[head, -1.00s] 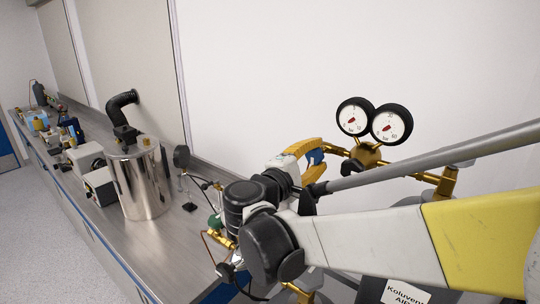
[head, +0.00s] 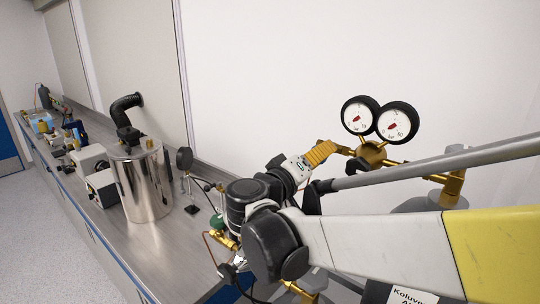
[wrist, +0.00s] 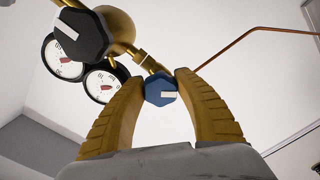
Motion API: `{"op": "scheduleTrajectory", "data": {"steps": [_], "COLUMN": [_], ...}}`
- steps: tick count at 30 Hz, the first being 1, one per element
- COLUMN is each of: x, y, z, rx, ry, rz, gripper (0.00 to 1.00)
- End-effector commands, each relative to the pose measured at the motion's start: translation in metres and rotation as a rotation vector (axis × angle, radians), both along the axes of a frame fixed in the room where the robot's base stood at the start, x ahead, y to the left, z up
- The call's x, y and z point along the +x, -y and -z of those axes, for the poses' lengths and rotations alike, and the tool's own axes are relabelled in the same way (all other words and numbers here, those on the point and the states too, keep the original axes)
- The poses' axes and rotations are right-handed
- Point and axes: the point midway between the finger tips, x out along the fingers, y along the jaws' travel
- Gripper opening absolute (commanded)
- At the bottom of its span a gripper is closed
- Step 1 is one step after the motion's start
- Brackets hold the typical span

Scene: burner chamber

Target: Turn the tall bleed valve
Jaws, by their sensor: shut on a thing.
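My gripper's yellow ribbed fingers (wrist: 160,76) are shut on a blue hexagonal knob (wrist: 158,90) with a white mark on its face. One finger is on each side, with the tips at the knob's upper sides. In the head view my gripper (head: 328,147) is just left of the brass regulator (head: 371,154), and its fingers hide the blue knob. In the wrist view the knob sits at the end of a thin brass stem. I cannot tell from the pictures whether this knob is the tall bleed valve.
A larger black hexagonal knob (wrist: 83,34) and two white-faced gauges (wrist: 64,58) are close to my fingers. The gauges also show in the head view (head: 378,119). A thin copper tube (wrist: 240,42) runs right. A metal canister (head: 142,180) stands on the bench to the left.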

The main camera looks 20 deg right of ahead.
Motion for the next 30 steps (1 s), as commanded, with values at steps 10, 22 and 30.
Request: {"op": "scheduleTrajectory", "data": {"steps": [10, 22, 30], "x": [0.0011, 0.0015, 0.0018], "y": [-0.0005, -0.0009, -0.001], "z": [-0.0001, 0.0, -0.0001], "rx": [0.175, 0.328, 0.373], "ry": [0.268, 0.499, 0.566], "rz": [-0.001, -0.001, -0.001], "gripper": [0.08, 0.07, 0.07]}}
